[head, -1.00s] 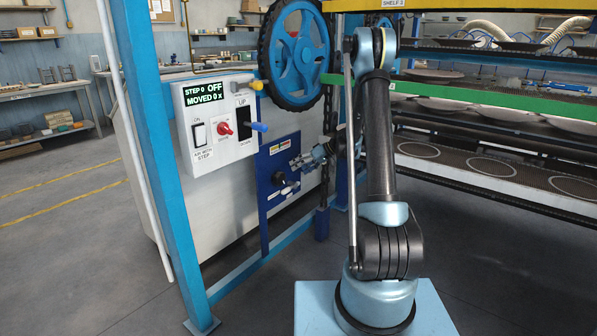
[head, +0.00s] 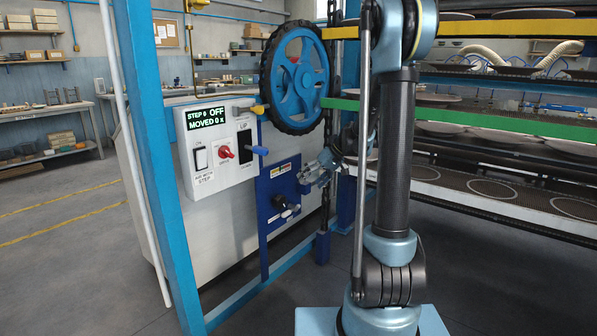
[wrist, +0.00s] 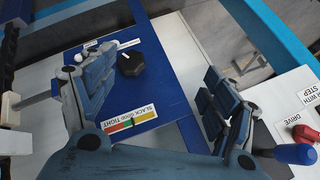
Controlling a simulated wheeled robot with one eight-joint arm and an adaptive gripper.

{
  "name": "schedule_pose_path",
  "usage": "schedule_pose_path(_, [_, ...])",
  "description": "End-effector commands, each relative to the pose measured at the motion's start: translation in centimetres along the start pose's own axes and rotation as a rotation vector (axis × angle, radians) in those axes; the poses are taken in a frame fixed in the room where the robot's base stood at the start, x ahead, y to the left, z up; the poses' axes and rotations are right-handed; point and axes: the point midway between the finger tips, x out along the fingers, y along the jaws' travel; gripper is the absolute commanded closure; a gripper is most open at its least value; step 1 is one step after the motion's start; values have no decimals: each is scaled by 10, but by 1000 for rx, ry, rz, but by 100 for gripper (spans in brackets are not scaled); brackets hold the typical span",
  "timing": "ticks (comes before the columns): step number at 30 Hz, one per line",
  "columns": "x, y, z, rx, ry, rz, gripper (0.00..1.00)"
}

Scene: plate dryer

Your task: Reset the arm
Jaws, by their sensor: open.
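My gripper (head: 318,172) is open in front of the blue panel (head: 276,196), just right of its upper part. My upright arm stands right of it and hides part of the rack behind. In the wrist view my gripper (wrist: 168,72) has its two blue-padded fingers spread wide with nothing between them. Beyond them is the blue panel (wrist: 172,95) with a black knob (wrist: 130,64) and a slack-to-tight colour label (wrist: 131,120). The fingers look apart from the knob.
A white control box (head: 222,148) reads STEP 0, OFF, MOVED 0, with a red knob (head: 226,152) and a blue-tipped lever (head: 258,150). A blue handwheel (head: 297,75) is above. A blue post (head: 158,160) stands left; a plate rack (head: 500,122) is right.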

Motion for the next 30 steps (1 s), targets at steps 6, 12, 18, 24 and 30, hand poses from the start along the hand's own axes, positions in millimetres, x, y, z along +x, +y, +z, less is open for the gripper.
schedule_pose_path(6, [-32,-24,41,52,-35,72,21])
schedule_pose_path(12, [-56,-42,81,100,-64,140,21])
schedule_pose_path(18, [-76,-58,125,147,-88,209,21])
schedule_pose_path(24, [-92,-69,170,192,-107,281,21])
schedule_pose_path(30, [-103,-77,218,237,-122,354,21])
